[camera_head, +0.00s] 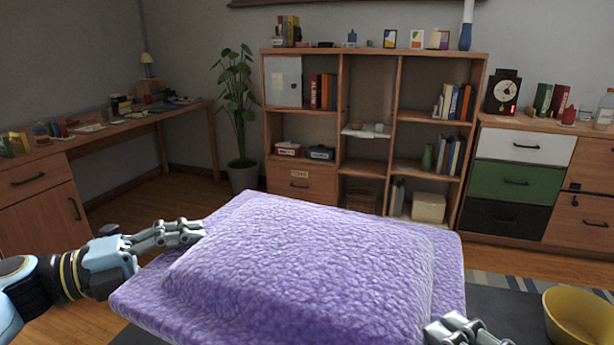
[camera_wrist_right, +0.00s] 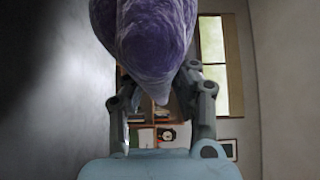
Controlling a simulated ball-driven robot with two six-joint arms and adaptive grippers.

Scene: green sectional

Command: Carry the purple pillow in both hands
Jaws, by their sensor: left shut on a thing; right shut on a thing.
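The purple pillow (camera_head: 300,255) fills the lower middle of the head view, with a fuzzy, textured cover. My left gripper (camera_head: 190,232) is shut on the pillow's left side. My right gripper (camera_head: 455,330) shows only partly at the bottom edge, against the pillow's right side. In the right wrist view, the pillow (camera_wrist_right: 145,35) sits between the two fingers of my right gripper (camera_wrist_right: 160,85), which is shut on it. The pillow hides the fingertips there.
A yellow bowl (camera_head: 578,318) stands at the lower right on a dark surface (camera_head: 505,305). A wooden shelf unit (camera_head: 341,130), a potted plant (camera_head: 236,100), a desk (camera_head: 130,130) and a drawer cabinet (camera_head: 520,180) line the room. Wooden floor shows between the desk and the shelf.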

